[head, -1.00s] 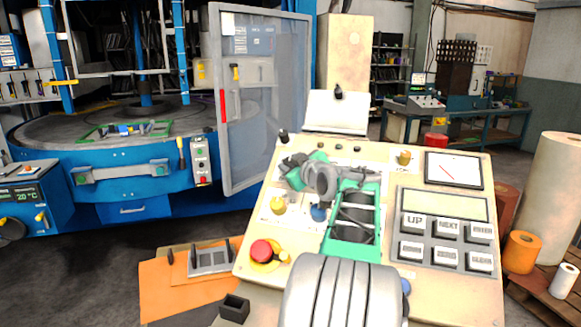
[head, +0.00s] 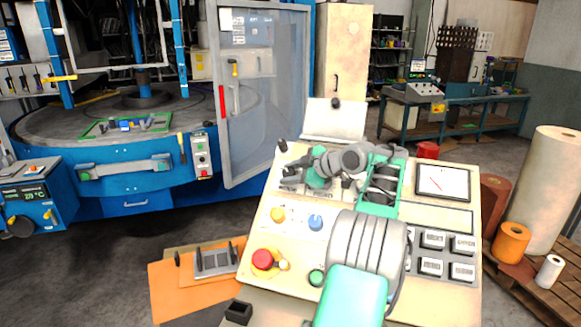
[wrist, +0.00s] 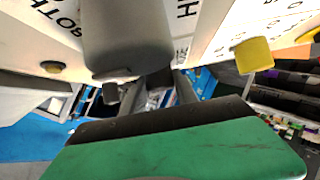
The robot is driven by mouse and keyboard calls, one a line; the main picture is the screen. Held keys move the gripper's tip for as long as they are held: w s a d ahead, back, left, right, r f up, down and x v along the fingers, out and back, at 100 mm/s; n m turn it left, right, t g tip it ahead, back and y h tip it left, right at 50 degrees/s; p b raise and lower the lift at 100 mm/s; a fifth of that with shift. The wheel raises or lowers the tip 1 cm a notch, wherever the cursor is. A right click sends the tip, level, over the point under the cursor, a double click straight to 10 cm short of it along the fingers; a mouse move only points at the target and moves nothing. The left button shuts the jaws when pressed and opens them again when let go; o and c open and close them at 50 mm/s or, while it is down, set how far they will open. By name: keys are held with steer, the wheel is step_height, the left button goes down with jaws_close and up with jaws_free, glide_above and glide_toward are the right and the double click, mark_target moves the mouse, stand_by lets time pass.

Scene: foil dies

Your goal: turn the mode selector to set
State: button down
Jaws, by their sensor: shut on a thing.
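The sloped cream control panel (head: 300,244) stands in front of me. My gripper (head: 292,174) is at its upper left area, low over the surface, and is shut on what seems to be the mode selector. The selector is hidden by the fingers and wrist in the head view, so I cannot read its position. In the wrist view my gripper (wrist: 150,88) shows its green palm, with printed labels, one reading "BOTH", on the panel beyond.
A yellow knob (head: 278,214), a blue knob (head: 316,222), a red emergency button (head: 262,260) and a green button (head: 316,277) lie below my gripper. A meter (head: 442,181) and grey keys (head: 432,240) are at the right. My arm crosses the panel's middle.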

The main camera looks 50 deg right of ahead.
stand_by(0.3)
steer(key=c, duration=0.9)
jaws_free()
steer(key=shift+c, duration=0.2)
steer(key=v, duration=0.7)
steer(key=shift+s+d+r+b, duration=0.1)
steer(key=shift+s+r+b, duration=0.15)
steer(key=shift+b, duration=0.1)
